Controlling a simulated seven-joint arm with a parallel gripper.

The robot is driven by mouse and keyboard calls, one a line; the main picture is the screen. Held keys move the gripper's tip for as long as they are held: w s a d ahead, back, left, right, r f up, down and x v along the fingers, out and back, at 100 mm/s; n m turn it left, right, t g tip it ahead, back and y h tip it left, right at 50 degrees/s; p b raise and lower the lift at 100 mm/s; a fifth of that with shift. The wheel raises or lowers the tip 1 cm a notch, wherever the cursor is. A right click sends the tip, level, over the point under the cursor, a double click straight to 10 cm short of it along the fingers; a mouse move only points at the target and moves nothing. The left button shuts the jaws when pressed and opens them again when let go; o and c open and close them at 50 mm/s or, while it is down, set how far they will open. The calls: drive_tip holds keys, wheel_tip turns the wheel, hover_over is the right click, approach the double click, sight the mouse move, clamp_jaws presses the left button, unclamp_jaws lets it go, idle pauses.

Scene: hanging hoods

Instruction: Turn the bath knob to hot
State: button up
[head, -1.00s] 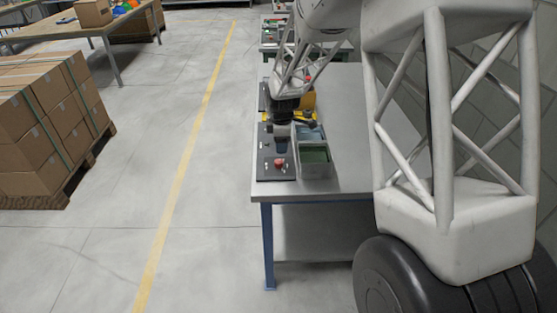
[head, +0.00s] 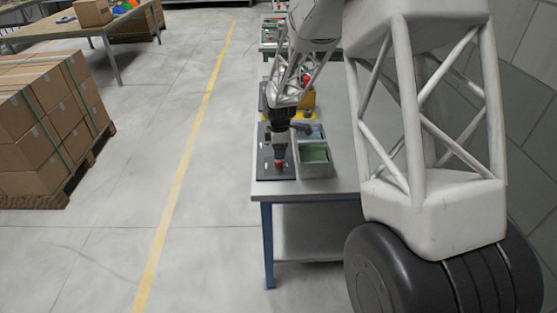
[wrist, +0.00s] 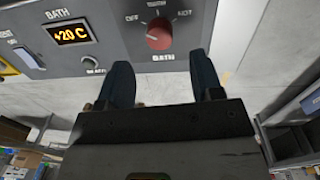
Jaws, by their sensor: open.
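The bath knob (wrist: 159,34) is red and round, on a grey panel (wrist: 100,35) in the wrist view. OFF is at its left, HOT at its right, a small label between them and BATH below. Its exact pointer direction is hard to tell. The panel's bath display (wrist: 72,33) reads +20 C. My gripper (wrist: 163,84) is open and empty, its two dark fingers apart, with the knob beyond the gap between them and not touched in this view.
A yellow object (head: 308,103) is behind. A small round button (wrist: 89,62) sits below the display in the wrist view.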

sight(279, 163)
drive_tip(key=shift+w+f, duration=0.15)
drive_tip(key=shift+f, duration=2.6)
drive_tip(key=c, duration=0.9)
